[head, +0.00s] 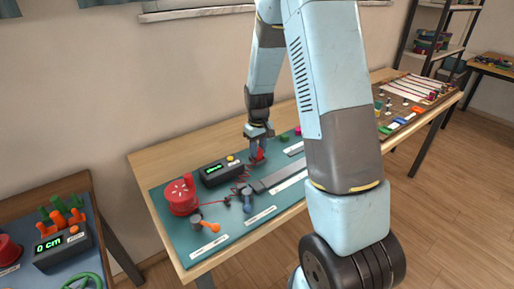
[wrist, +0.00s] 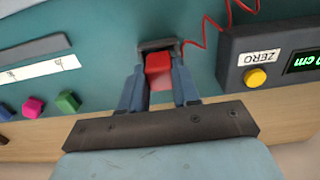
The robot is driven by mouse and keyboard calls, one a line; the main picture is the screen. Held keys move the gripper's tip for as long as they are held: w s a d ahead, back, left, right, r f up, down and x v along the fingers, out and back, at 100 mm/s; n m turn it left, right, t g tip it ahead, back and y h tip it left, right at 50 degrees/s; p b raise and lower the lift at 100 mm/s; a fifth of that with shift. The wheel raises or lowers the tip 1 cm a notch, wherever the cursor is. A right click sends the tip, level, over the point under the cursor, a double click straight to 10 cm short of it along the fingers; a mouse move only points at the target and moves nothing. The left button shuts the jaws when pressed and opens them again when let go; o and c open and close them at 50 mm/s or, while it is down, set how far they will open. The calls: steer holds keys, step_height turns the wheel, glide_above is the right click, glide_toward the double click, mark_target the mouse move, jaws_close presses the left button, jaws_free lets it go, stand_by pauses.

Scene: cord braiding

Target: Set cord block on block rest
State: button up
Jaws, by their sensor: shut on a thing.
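The red cord block (wrist: 158,68) sits between the two fingers of my gripper (wrist: 159,88) in the wrist view, and the fingers are shut on it. In the head view the red block (head: 259,155) shows at the end of my arm, low over the teal mat. A dark grey bracket (wrist: 157,43), which looks like the block rest, is right at the block's far end. I cannot tell whether the block is seated in it or just above it. A thin red cord (wrist: 205,42) runs from beside the bracket to the right.
A dark box (wrist: 268,62) with a yellow button and green display stands right of the gripper. Pink, blue and green pieces (wrist: 67,102) lie at the left. A red spool (head: 181,197) stands at the mat's left end. A grey bar (head: 278,178) lies in front.

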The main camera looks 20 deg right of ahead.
steer(key=shift+f, duration=0.45)
stand_by(0.3)
steer(key=o, duration=1.1)
steer(key=shift+c, duration=0.2)
steer(key=shift+r, duration=0.1)
steer(key=shift+r, duration=3.95)
steer(key=shift+w, duration=0.1)
